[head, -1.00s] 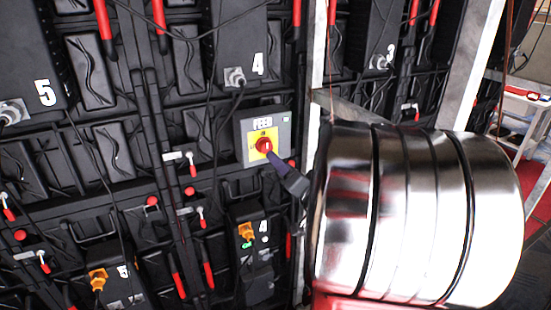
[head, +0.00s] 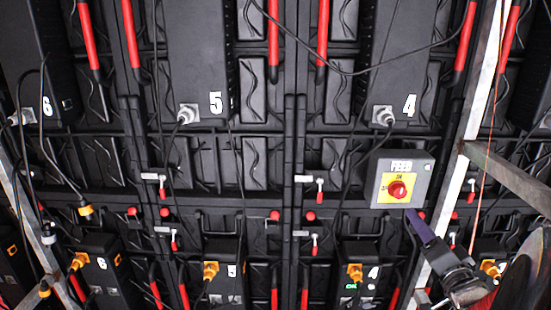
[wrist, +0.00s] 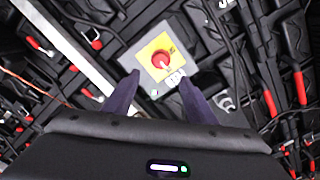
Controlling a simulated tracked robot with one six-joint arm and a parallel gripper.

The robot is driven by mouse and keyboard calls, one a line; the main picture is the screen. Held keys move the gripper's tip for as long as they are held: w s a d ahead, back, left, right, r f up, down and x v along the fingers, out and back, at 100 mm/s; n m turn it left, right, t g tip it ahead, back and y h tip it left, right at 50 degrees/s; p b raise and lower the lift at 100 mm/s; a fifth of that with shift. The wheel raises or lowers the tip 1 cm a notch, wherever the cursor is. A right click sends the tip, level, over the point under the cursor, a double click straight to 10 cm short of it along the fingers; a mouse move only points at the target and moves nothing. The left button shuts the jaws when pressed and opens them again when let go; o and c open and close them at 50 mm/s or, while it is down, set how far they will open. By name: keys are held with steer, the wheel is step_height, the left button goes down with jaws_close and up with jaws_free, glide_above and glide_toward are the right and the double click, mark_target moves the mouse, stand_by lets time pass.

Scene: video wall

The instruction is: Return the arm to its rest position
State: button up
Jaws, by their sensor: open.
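My gripper (head: 413,214) is at the right in the head view, with its purple fingers pointing up toward the switch box. In the wrist view my gripper (wrist: 160,82) has its two fingers spread apart, with nothing between them. The FEED switch is a grey box with a yellow plate and a red knob (head: 397,190). The knob shows in the wrist view (wrist: 160,59) just beyond and between the fingertips, apart from them. In the head view the fingertips overlap the lower edge of the box. The exact gap in depth is unclear.
Black video wall panels with numbered boxes, such as box 5 (head: 195,60) and box 4 (head: 395,60), fill the view. Loose cables hang across them. A pale metal post (head: 478,95) stands right of the switch, and a grey beam (head: 505,178) meets it.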

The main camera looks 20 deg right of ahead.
steer(key=shift+w, duration=0.1)
steer(key=w+a+f+n+g, duration=0.1)
steer(key=a+n+g, duration=0.5)
steer(key=a, duration=0.8)
steer(key=s+a+f+n+g+y, duration=0.1)
steer(key=s+a+n+g+y, duration=0.1)
steer(key=s+a, duration=0.4)
steer(key=s+a+f+n+g+y, duration=0.2)
steer(key=s+a, duration=0.4)
steer(key=a, duration=0.7)
steer(key=shift+s+f+n+g+y, duration=0.15)
steer(key=shift+s+n+g+y, duration=0.25)
steer(key=shift+n+g, duration=0.65)
steer(key=shift+w, duration=0.1)
